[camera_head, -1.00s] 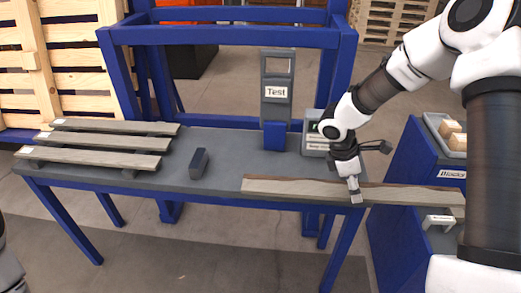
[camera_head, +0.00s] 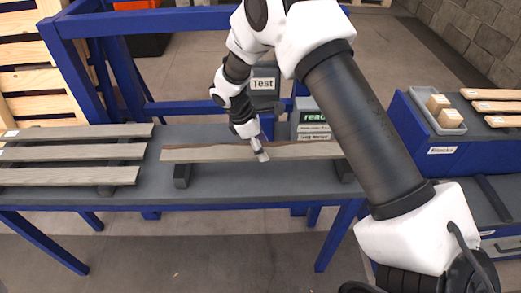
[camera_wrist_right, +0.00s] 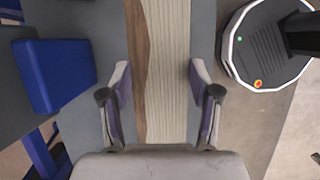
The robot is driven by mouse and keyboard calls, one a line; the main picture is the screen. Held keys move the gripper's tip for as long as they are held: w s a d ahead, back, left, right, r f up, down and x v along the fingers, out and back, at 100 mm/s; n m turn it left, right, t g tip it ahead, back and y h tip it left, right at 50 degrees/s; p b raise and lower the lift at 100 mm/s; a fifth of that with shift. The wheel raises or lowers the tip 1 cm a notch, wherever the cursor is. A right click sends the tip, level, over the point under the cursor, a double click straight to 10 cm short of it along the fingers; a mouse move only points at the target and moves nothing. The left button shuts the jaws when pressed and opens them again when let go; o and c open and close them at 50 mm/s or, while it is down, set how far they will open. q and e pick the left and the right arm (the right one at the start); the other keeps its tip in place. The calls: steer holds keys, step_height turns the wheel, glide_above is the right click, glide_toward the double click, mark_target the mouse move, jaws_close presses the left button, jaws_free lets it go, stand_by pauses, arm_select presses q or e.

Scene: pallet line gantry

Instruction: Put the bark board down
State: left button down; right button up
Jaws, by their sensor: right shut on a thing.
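The bark board (camera_head: 205,154) is a long grey plank with a brown bark edge along its far side. It lies level across two dark support blocks, the left one (camera_head: 181,177) and the right one (camera_head: 344,170); I cannot tell whether it rests on them or hangs just above. My right gripper (camera_head: 260,154) is shut on the board near its middle, from above. In the right wrist view the board (camera_wrist_right: 166,70) runs between the two fingers (camera_wrist_right: 158,85). My arm hides part of the board's right end. My left gripper is out of view.
The grey table (camera_head: 235,184) has clear surface in front of the board. Several slats of a pallet (camera_head: 70,153) lie at the left. A grey "Test" stand (camera_head: 264,82) and a small display box (camera_head: 313,122) stand behind. A blue cabinet (camera_head: 412,130) with a tray of blocks is at the right.

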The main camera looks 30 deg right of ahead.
steer(key=shift+a+f, duration=0.15)
steer(key=shift+f, duration=0.1)
steer(key=shift+s+f+p, duration=0.25)
steer(key=shift+f+p, duration=0.15)
steer(key=shift+f, duration=0.75)
steer(key=shift+w+f, duration=0.25)
steer(key=shift+f, duration=0.1)
steer(key=shift+s+f, duration=0.1)
steer(key=o, duration=1.4)
steer(key=b+v, duration=0.1)
steer(key=v, duration=1.1)
steer(key=shift+r+b, duration=0.3)
steer(key=shift+b, duration=0.05)
